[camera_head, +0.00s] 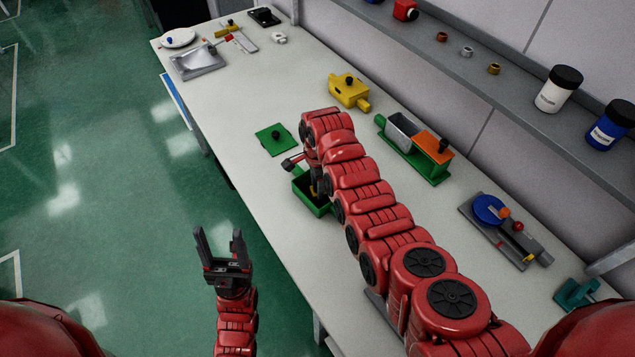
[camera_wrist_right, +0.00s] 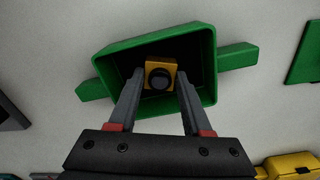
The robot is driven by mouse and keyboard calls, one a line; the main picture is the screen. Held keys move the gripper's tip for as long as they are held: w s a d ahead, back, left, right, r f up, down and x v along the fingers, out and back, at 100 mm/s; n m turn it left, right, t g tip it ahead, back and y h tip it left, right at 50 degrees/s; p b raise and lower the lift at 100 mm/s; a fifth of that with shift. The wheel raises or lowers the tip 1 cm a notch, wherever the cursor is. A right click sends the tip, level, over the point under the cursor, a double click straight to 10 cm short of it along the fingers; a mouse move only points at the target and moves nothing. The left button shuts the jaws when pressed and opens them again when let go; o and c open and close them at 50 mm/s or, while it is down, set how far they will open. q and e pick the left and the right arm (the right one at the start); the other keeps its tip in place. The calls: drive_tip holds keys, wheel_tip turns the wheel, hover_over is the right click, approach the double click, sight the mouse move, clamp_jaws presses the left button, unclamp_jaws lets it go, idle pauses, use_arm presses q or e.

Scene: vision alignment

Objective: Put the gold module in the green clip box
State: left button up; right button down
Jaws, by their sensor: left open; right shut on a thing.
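The green clip box (camera_head: 311,203) stands open on the table, partly hidden behind my right arm. In the right wrist view the box (camera_wrist_right: 205,45) shows its dark inside and a tab on each side. My right gripper (camera_wrist_right: 160,80) is shut on the gold module (camera_wrist_right: 169,66), a small gold block with a black round knob. The module appears over or inside the box opening; its exact height is unclear. A green lid (camera_head: 268,143) with a black knob lies flat beside the box. My left gripper (camera_head: 218,234) is open and empty, over the floor left of the table.
A yellow block with a black knob (camera_head: 348,91) and a green fixture with an orange top (camera_head: 425,163) stand behind. A grey plate with a blue disc (camera_head: 488,209) lies to the right. A shelf (camera_head: 460,65) with jars runs along the wall.

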drive_tip(key=shift+f, duration=0.1)
drive_tip(key=shift+f+b, duration=0.15)
drive_tip(key=shift+b, duration=0.15)
drive_tip(key=shift+c, duration=1.6)
unclamp_jaws()
drive_tip(key=shift+r, duration=0.2)
